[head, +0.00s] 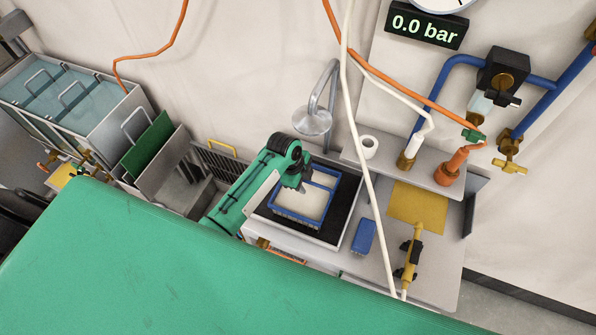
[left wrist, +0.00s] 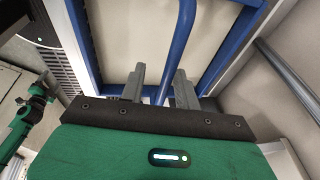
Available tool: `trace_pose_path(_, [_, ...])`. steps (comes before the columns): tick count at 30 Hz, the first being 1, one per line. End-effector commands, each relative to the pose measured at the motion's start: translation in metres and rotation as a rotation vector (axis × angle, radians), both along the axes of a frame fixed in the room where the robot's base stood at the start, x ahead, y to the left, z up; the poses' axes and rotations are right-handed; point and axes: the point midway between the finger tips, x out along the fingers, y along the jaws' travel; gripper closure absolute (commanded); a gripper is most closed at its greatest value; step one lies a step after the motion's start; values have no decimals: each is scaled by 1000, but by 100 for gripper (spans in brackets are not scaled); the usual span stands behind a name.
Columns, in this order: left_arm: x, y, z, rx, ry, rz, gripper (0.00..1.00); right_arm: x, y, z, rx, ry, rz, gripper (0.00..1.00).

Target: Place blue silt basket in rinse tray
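The blue silt basket (head: 275,209), a blue frame with a pale inside, is over the black floor of the rinse tray (head: 346,222), within its outline in the head view. I cannot tell whether it rests on the floor. My left gripper (head: 305,189) is at the basket's middle, coming from the left. In the left wrist view the fingers of the left gripper (left wrist: 158,85) stand apart, one on each side of the basket's blue handle bar (left wrist: 183,35), with gaps beside it. The basket rim (left wrist: 85,45) shows beyond. My right gripper is not seen.
A tap with a round head (head: 313,121) hangs just behind the tray. A blue block (head: 363,237) and a brass-coloured tool (head: 412,252) lie to the right. A white hose (head: 362,150) crosses in front. Tanks (head: 70,95) stand at the left.

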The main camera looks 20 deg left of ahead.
Motion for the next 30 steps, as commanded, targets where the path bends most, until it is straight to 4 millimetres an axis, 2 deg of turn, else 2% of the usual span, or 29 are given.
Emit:
trace_pose_path(6, [-4,10,34,0,-7,-1,68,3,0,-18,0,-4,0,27])
trace_pose_path(15, [-11,22,83,1,-5,-2,68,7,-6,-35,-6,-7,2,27])
trace_pose_path(21, [-13,25,97,0,-1,-2,68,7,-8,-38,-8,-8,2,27])
trace_pose_path(30, [-13,25,99,-1,0,-1,68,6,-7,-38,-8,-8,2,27])
